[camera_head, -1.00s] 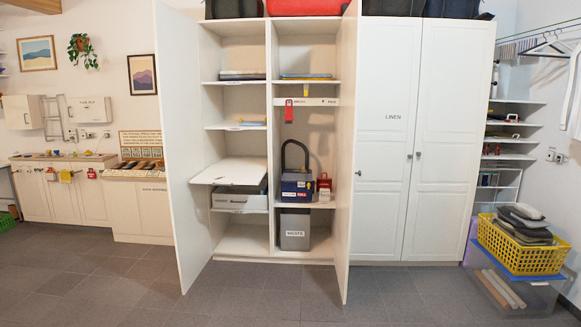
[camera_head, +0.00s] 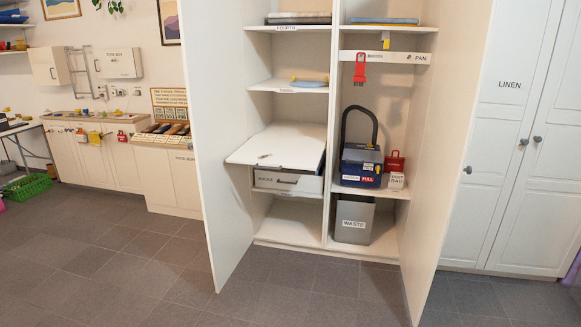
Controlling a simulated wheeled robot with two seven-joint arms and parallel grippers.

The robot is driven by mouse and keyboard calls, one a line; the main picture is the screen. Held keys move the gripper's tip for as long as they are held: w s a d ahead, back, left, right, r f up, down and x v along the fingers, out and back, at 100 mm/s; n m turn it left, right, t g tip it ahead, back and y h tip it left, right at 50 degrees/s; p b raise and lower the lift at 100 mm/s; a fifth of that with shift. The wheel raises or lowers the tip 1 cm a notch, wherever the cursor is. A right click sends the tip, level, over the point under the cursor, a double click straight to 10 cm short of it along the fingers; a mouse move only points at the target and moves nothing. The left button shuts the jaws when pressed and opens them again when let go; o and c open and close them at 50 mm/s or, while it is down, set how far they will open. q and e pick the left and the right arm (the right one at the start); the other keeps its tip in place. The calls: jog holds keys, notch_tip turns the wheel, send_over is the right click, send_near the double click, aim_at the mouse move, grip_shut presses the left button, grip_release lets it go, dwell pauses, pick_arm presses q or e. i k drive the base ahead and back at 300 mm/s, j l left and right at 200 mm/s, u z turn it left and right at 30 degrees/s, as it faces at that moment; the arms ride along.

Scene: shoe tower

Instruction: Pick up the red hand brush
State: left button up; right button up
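A small red item (camera_head: 360,68), which looks like the red hand brush, hangs upright from the white labelled rail (camera_head: 385,57) in the right half of the open cabinet. It hangs above the shelf and clear of the things below. A yellow tag or hook (camera_head: 386,43) is on the rail to its right. Neither of my grippers is in view.
Below stand a blue vacuum-like box (camera_head: 361,166) with a dark hose, a red container (camera_head: 395,162) and a grey waste bin (camera_head: 354,219). A white board (camera_head: 275,147) juts out at left. Open doors (camera_head: 212,130) flank the cabinet. The floor (camera_head: 140,265) in front is clear.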

aim_at(358, 77)
jog(key=i, duration=2.4)
